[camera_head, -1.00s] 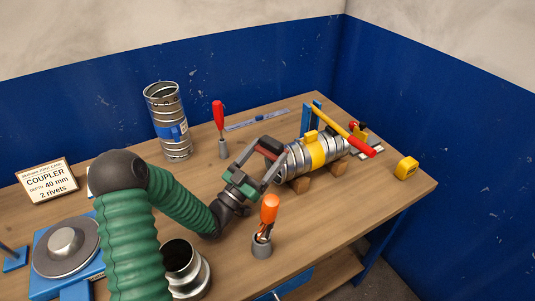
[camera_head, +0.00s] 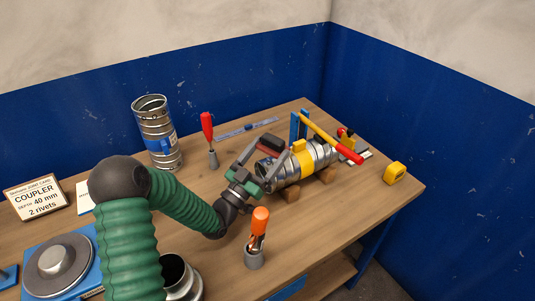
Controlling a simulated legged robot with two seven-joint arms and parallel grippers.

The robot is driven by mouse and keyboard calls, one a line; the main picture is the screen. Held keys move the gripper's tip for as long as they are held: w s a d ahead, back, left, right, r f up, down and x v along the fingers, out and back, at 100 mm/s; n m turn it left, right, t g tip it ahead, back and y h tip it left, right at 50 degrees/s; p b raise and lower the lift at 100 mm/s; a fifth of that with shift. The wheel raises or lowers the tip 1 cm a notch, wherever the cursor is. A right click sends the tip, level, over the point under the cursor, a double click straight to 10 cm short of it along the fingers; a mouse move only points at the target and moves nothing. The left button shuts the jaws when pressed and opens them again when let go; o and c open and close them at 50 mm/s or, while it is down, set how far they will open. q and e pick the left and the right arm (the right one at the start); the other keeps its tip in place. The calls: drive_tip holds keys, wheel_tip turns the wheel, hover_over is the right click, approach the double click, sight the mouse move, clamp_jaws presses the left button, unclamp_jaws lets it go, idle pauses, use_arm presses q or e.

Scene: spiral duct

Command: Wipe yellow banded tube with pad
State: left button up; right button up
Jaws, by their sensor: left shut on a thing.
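The yellow banded tube (camera_head: 303,160) is a ribbed silver duct lying on wooden blocks (camera_head: 326,174) at the right of the bench, with a yellow band and tab around its middle. My left gripper (camera_head: 265,164) is at the tube's near left end. It is shut on a dark pad with a reddish edge (camera_head: 270,144), held at the upper rim of the tube's left end. Whether the pad touches the tube is hard to tell. My right gripper is not in view.
A blue banded duct (camera_head: 157,135) stands upright at the back left. A red-handled tool (camera_head: 207,128) and an orange-handled tool (camera_head: 259,226) stand in holders. A blue clamp with a red-tipped yellow lever (camera_head: 331,138) stands behind the tube. A yellow tape measure (camera_head: 395,173) lies near the right edge.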

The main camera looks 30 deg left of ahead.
use_arm(q)
drive_tip(key=r+p, duration=0.1)
drive_tip(key=r, duration=0.2)
drive_tip(key=shift+s, duration=0.2)
drive_tip(key=shift+f, duration=0.1)
drive_tip(key=shift+w, duration=0.1)
wheel_tip(320, 180, up, 3)
drive_tip(key=p, duration=0.2)
drive_tip(key=shift+p, duration=0.3)
